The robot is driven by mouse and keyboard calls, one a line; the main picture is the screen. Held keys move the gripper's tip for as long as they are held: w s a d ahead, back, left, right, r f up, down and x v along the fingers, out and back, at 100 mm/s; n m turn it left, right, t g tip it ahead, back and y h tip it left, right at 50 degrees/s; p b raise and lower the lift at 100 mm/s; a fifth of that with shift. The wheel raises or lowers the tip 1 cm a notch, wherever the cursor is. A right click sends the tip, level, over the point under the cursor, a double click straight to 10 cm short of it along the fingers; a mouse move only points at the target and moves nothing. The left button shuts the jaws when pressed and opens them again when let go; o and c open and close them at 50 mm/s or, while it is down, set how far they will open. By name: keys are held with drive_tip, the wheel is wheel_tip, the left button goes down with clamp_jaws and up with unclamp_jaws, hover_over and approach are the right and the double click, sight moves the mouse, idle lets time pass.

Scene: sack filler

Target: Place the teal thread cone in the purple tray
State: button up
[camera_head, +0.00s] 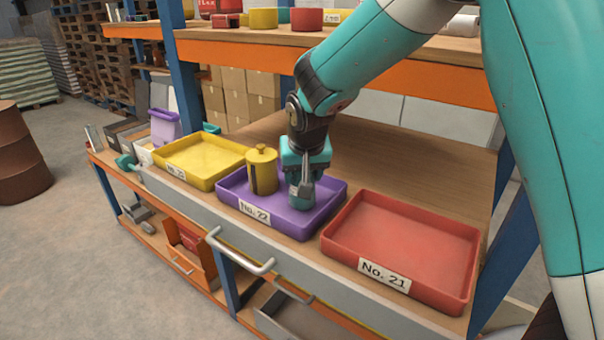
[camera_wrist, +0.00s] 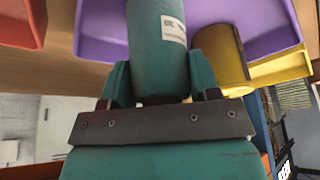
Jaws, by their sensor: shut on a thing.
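My gripper (camera_head: 305,168) is over the purple tray (camera_head: 330,191) in the head view, pointing down. It is shut on the teal thread cone (camera_head: 302,195), whose lower end is inside the tray's outline. I cannot tell whether the cone touches the tray floor. In the wrist view the teal cone (camera_wrist: 157,40), with a white label, is between the two teal fingers, and the purple tray (camera_wrist: 100,35) is beyond it. A yellow canister (camera_head: 262,172) with a knobbed lid stands at the tray's left part, close to the cone; the tray's label reads No. 22.
A yellow tray (camera_head: 186,181) is to the left and a red tray (camera_head: 400,238) marked No. 21 to the right, both looking empty. A shelf with an orange edge (camera_head: 420,78) runs above and behind. Bare wooden shelf lies behind the trays.

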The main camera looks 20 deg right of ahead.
drive_tip(key=o, duration=1)
drive_tip(key=shift+f, duration=0.1)
drive_tip(key=shift+r, duration=0.25)
drive_tip(key=d+p+v, duration=0.1)
drive_tip(key=p+v, duration=0.6)
drive_tip(key=v, duration=0.5)
drive_tip(key=s+a+r+n+g+y, duration=0.2)
drive_tip(key=s+n, duration=0.2)
drive_tip(key=s, duration=0.9)
drive_tip(key=s+a+r+n+g+y, duration=0.2)
drive_tip(key=s+n, duration=0.3)
drive_tip(key=s, duration=0.8)
drive_tip(key=shift+s+a+y, duration=0.3)
drive_tip(key=shift+a+y, duration=0.1)
drive_tip(key=shift+a, duration=0.2)
drive_tip(key=shift+r, duration=0.1)
